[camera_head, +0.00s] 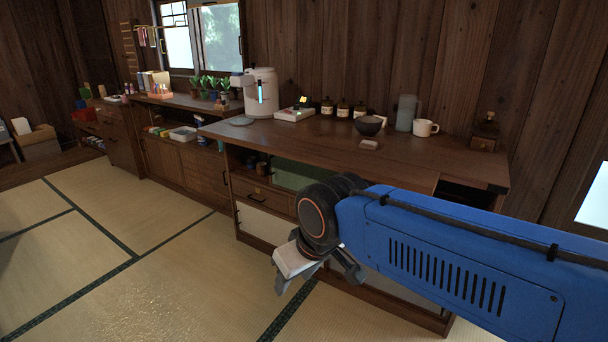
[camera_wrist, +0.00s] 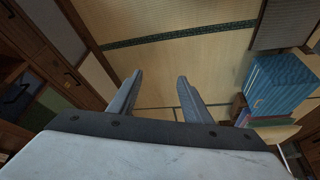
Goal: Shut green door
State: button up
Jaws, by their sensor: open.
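The green door (camera_head: 300,176) is a dull green panel in the upper part of the front wooden cabinet, under its top. My arm hides its right part. Left of it is an open shelf space with dark items, so it does not cover that part. A dark green surface, probably this door, shows at the left in the wrist view (camera_wrist: 48,100). My gripper (camera_head: 315,283) is in front of the cabinet, lower than the green door and apart from it. In the wrist view its two fingers (camera_wrist: 160,77) are spread with nothing between them.
The cabinet top (camera_head: 330,142) holds a dark bowl (camera_head: 370,125), a white mug (camera_head: 425,128), bottles and a white dispenser (camera_head: 261,92). Below the green door are a drawer and a white panel (camera_head: 266,226). The tatami floor (camera_head: 170,270) at left is clear.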

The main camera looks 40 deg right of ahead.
jog(key=shift+w+d+f+m, duration=0.1)
jog(key=shift+w+d+m, duration=0.15)
jog(key=shift+w, duration=0.35)
jog(key=shift+w+d+m, duration=0.15)
jog(key=shift+w+d, duration=0.2)
jog(key=shift+w, duration=0.25)
grip_shut()
jog(key=w+d+f+m+t+h, duration=0.2)
jog(key=w+d+m, duration=0.2)
jog(key=w+d, duration=0.55)
jog(key=w+d+f+m+t+h, duration=0.2)
jog(key=w+d+m, duration=0.1)
jog(key=w+d, duration=0.65)
jog(key=w+d+f+m+t+h, duration=0.1)
jog(key=w+d+f+m, duration=0.25)
jog(key=d, duration=0.35)
jog(key=w+d+f+m+t, duration=0.1)
jog(key=w+d+f+m, duration=0.2)
jog(key=d, duration=0.4)
jog(key=s+d+f+m+t+h, duration=0.1)
jog(key=s+d+f+m+t, duration=0.25)
jog(key=d+f, duration=0.35)
jog(key=s+d+f+m+t+h, duration=0.2)
jog(key=s+d+f+m, duration=0.25)
jog(key=d, duration=0.45)
jog(key=w+d, duration=0.2)
jog(key=w, duration=1.1)
jog(key=shift+w+d+f+m, duration=0.15)
jog(key=shift+d+f+m, duration=0.05)
jog(key=shift+d+m, duration=0.15)
